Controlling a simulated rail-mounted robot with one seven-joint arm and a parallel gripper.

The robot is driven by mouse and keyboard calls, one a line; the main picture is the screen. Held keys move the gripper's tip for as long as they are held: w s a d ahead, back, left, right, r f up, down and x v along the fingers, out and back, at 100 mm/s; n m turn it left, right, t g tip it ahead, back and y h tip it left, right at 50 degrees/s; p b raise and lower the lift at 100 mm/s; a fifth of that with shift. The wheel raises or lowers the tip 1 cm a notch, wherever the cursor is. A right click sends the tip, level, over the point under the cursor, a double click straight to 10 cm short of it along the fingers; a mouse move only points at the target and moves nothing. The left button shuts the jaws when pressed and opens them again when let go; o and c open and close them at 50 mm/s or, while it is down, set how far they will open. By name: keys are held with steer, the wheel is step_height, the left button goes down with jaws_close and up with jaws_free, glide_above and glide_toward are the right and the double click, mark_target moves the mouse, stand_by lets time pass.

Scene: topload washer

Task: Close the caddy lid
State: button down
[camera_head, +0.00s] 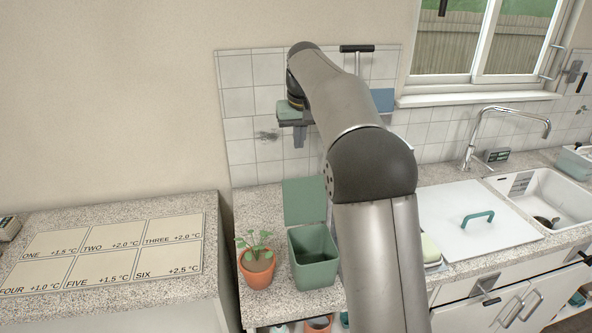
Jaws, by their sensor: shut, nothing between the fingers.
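The green caddy (315,272) stands on the speckled counter, open at the top with its dark inside showing. Its green lid (303,200) is raised, standing roughly upright at the back of the caddy. My gripper (300,141) points down in front of the tiled wall, shut and empty. In the picture it is above the lid's top edge, apart from it. My arm covers the counter to the right of the caddy and may hide a little of the lid's right side.
A potted plant (257,266) stands close to the left of the caddy. To the right are a white panel with a green handle (478,217), a tap (510,125) and a sink (545,200).

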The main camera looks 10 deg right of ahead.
mark_target(303, 198)
step_height(303, 198, down, 9)
steer(key=s+p, duration=0.1)
steer(key=p, duration=0.1)
steer(key=shift+s, duration=0.4)
steer(key=shift+s+a+b, duration=0.1)
steer(key=shift+b, duration=0.35)
